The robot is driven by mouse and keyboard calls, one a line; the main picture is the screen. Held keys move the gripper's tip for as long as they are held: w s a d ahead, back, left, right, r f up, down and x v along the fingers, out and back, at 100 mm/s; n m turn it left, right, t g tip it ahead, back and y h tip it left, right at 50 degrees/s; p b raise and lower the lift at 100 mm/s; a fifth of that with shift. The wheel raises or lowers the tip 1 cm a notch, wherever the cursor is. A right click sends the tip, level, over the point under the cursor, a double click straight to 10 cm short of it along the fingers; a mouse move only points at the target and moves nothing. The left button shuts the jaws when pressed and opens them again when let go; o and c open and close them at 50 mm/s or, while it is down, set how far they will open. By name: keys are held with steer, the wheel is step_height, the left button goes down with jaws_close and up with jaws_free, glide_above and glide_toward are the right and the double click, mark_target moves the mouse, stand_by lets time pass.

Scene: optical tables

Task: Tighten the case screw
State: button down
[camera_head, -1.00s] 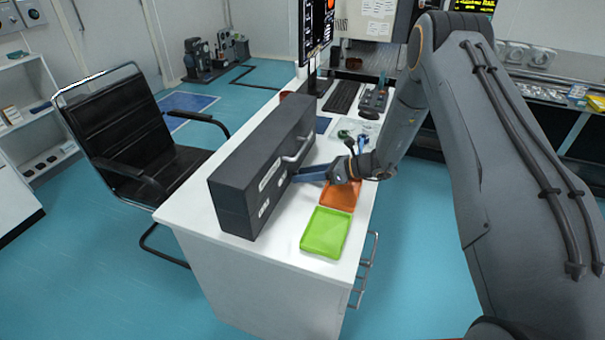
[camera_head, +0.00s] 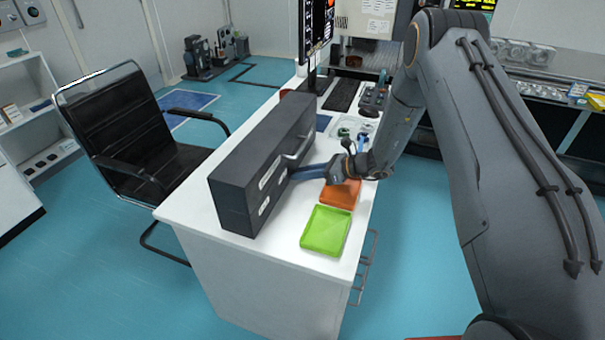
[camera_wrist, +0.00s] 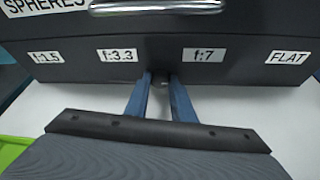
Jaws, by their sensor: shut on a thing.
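The case (camera_head: 245,190) is a dark grey box standing on edge on the white desk, with a metal handle and white labels on its front. The wrist view shows its front (camera_wrist: 245,75) close up, with labels "f:3.3" and "f:7" on either side of my fingers. The case screw (camera_wrist: 159,79) is a small dark round knob low on the front, partly hidden between my fingertips. My gripper (camera_wrist: 160,84) has its two blue fingers shut on the screw. In the head view my gripper (camera_head: 294,172) reaches the case front from the right; the screw is hidden there.
An orange tray (camera_head: 341,195) lies just under my gripper, and a green tray (camera_head: 326,231) lies nearer the desk's front edge. A keyboard (camera_head: 342,95) and small items are farther back. A black chair (camera_head: 125,130) stands left of the desk (camera_head: 205,245).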

steer(key=shift+s+n+t+h+b, duration=0.2)
steer(key=shift+n+t+h+b, duration=0.3)
steer(key=shift+n+t, duration=0.95)
steer(key=shift+n+g, duration=0.25)
steer(key=shift+n, duration=0.2)
steer(key=c, duration=1.5)
jaws_free()
steer(key=shift+b+v, duration=1.05)
steer(key=shift+v, duration=2.85)
steer(key=shift+f, duration=0.1)
